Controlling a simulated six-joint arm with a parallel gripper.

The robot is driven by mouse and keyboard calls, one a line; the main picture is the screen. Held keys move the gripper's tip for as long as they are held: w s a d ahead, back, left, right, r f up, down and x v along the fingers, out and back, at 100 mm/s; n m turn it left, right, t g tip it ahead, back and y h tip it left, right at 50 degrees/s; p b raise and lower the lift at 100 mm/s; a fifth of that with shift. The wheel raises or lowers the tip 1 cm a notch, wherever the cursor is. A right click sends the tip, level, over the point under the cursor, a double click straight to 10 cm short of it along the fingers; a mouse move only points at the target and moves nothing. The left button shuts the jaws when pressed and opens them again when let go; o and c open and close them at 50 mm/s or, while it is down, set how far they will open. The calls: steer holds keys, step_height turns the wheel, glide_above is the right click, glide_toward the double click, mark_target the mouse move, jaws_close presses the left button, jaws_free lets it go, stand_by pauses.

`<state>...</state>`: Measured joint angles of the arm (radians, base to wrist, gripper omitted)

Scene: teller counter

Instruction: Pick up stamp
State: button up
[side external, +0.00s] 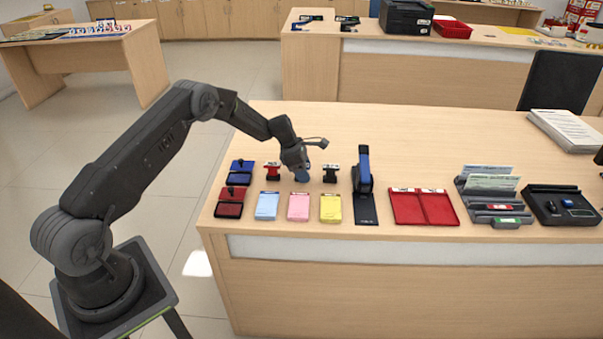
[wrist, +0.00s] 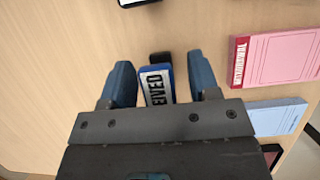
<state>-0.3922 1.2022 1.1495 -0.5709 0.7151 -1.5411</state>
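In the wrist view, a blue stamp (wrist: 155,88) with a white label and a dark handle sits between the two blue fingers of my gripper (wrist: 160,72). The fingers are spread, with a gap visible on the right side of the stamp; the left finger is very close to it. In the side view, my gripper (side external: 302,174) is low over the counter between a red stamp (side external: 272,170) and a black stamp (side external: 330,173). There the blue stamp is mostly hidden by the gripper, and I cannot tell it apart from the blue fingers.
Blue (side external: 266,206), pink (side external: 298,207) and yellow (side external: 331,208) pads lie in front. Ink pads (side external: 230,210) are at left. A blue-black stapler (side external: 364,170) and a red tray (side external: 423,208) stand to the right. The counter (side external: 420,135) behind is clear.

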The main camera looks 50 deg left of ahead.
steer(key=c, duration=1)
steer(key=shift+o, duration=0.2)
steer(key=shift+r, duration=0.15)
steer(key=r, duration=0.4)
steer(key=shift+a+r, duration=0.15)
steer(key=shift+a, duration=0.05)
steer(key=s+a+r, duration=0.4)
steer(key=s+a, duration=0.1)
steer(key=s+a+r, duration=0.2)
steer(key=s+a, duration=0.1)
steer(key=shift+r, duration=0.2)
